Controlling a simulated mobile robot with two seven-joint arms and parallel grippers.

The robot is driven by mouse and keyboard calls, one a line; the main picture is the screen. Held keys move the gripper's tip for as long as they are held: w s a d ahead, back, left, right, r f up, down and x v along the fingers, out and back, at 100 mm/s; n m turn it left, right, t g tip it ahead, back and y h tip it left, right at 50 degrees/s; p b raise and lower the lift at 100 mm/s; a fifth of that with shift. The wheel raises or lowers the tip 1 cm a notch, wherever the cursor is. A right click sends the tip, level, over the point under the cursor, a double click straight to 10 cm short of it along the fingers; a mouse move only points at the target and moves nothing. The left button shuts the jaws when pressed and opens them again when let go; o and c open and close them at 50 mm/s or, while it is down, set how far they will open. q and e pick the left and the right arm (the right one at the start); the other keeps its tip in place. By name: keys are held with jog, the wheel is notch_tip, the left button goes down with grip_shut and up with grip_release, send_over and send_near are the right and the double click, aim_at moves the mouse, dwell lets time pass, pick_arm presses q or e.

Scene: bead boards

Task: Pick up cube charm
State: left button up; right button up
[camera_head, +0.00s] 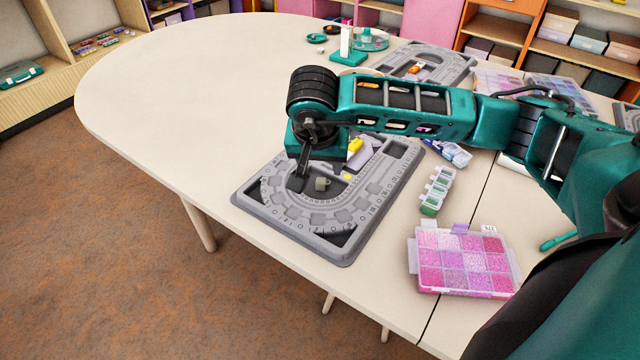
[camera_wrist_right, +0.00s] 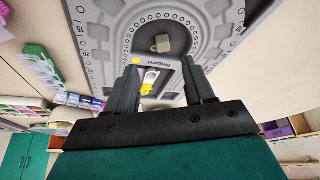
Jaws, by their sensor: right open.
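A small olive-grey block (camera_head: 322,183), which looks like the cube charm, lies in the dark central recess of the grey bead board (camera_head: 345,253). It also shows in the right wrist view (camera_wrist_right: 161,44), beyond my fingertips. My right gripper (camera_head: 303,182) hangs over the board, pointing down, with a dark finger just left of the block in the head view. In the right wrist view my right gripper (camera_wrist_right: 158,68) has its fingers apart, and no grip on the block shows. The other finger is mostly hidden in the head view. My left gripper does not show.
A yellow disc (camera_head: 348,177) and a yellow-ended item (camera_head: 355,146) are close to the block on the board. The table's left part (camera_head: 190,90) is clear.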

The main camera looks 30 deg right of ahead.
aim_at(320, 184)
jog(key=x, duration=0.5)
jog(key=b+x, duration=0.1)
jog(key=x, duration=0.2)
jog(key=shift+a+f, duration=0.15)
jog(key=shift+a, duration=0.1)
grip_shut()
